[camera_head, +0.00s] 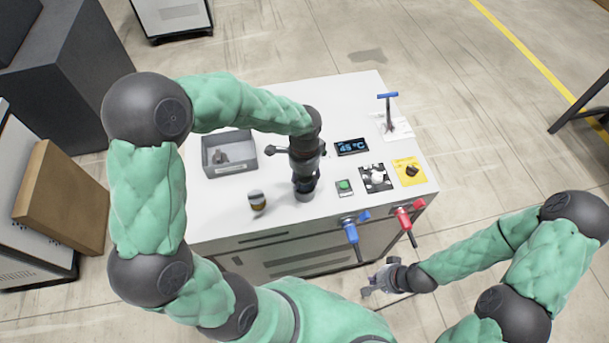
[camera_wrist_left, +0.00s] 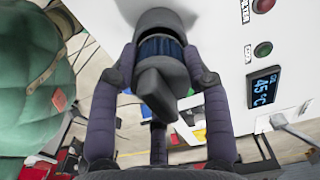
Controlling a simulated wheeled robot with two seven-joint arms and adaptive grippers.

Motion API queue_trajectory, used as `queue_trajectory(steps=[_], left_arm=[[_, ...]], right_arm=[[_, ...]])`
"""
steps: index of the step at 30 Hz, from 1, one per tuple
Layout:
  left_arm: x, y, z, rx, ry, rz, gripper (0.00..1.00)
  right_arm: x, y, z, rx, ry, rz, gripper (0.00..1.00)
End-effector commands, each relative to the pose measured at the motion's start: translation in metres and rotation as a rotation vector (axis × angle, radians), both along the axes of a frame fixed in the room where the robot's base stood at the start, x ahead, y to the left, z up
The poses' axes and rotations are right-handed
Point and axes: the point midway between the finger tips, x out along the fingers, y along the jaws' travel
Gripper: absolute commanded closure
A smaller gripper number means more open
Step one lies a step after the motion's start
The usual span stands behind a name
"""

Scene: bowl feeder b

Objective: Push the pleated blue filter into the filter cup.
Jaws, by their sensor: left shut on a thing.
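The pleated blue filter (camera_wrist_left: 160,47) shows in the left wrist view as a band of blue pleats with a dark grey end and grip tab (camera_wrist_left: 156,88). My left gripper (camera_head: 306,183) is shut on it, with one finger on each side. The grey filter cup (camera_wrist_left: 158,18) lies directly beyond the blue pleats, around their far end; how deep they sit inside is hidden. In the head view the cup (camera_head: 304,195) stands on the table's front part under my left gripper. My right gripper (camera_head: 372,285) hangs in front of the table; its opening is unclear.
Blue (camera_head: 351,231) and red (camera_head: 405,220) valve handles stick out at the front edge.

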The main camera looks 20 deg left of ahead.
Motion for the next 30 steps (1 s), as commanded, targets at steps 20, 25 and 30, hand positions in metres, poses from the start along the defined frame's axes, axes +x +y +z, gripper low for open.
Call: queue_trajectory(steps=[20, 25, 30], left_arm=[[-0.0001, 0.0001, -0.0032, 0.000, 0.000, 0.000, 0.86], [-0.0001, 0.0001, -0.0040, 0.000, 0.000, 0.000, 0.86], [0.0000, 0.0001, -0.0061, 0.000, 0.000, 0.000, 0.86]], right_arm=[[0.0000, 0.0000, -0.0015, 0.000, 0.000, 0.000, 1.00], [0.0000, -0.0001, -0.0019, 0.000, 0.000, 0.000, 1.00], [0.0000, 0.0000, -0.0030, 0.000, 0.000, 0.000, 1.00]])
